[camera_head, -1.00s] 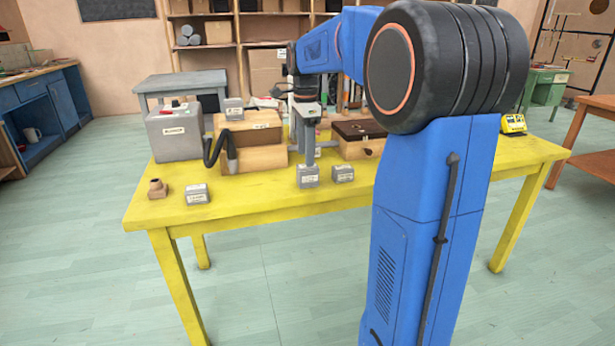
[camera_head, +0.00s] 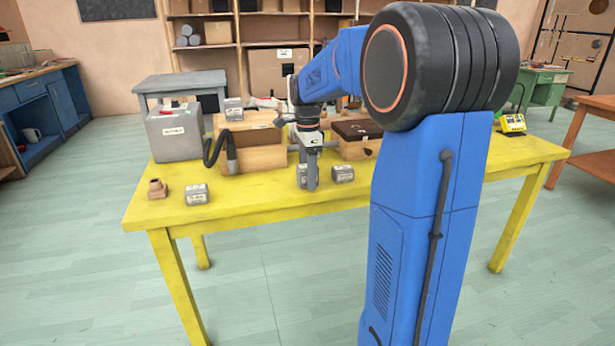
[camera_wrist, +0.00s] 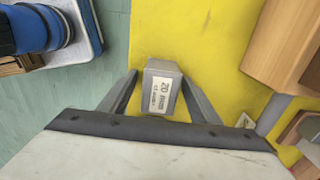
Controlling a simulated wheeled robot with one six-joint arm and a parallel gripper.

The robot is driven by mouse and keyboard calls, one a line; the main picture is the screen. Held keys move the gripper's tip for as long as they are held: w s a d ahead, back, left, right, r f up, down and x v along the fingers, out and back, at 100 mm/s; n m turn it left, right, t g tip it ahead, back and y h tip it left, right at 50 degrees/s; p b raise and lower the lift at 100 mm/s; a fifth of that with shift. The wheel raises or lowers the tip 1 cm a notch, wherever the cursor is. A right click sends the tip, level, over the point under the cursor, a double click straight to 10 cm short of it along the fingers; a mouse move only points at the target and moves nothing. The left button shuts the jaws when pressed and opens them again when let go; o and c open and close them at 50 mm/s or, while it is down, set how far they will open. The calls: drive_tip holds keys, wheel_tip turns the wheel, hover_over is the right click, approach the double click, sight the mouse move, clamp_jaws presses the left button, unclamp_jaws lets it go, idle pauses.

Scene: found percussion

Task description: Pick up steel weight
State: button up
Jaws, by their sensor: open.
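A small grey steel weight (camera_wrist: 165,78) with a white label reading 20 sits between the fingers of my gripper (camera_wrist: 158,88) in the wrist view. The fingers are open, one on each side of it, and a gap shows beside it. In the head view my gripper (camera_head: 310,184) is low over the front middle of the yellow table, and its finger partly hides this weight (camera_head: 301,172). Similar labelled grey weights stand just to its right (camera_head: 343,173), at the front left (camera_head: 196,194), and on a wooden box (camera_head: 233,109).
The yellow table (camera_head: 260,199) also holds a grey case (camera_head: 174,134), wooden boxes (camera_head: 252,157), a dark bent hose (camera_head: 220,146), a small brown fitting (camera_head: 157,189) and a dark-lidded wooden box (camera_head: 357,138). The table's front edge is close and clear.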

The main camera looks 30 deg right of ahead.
drive_tip(key=c, duration=1.4)
clamp_jaws()
drive_tip(key=shift+r, duration=0.15)
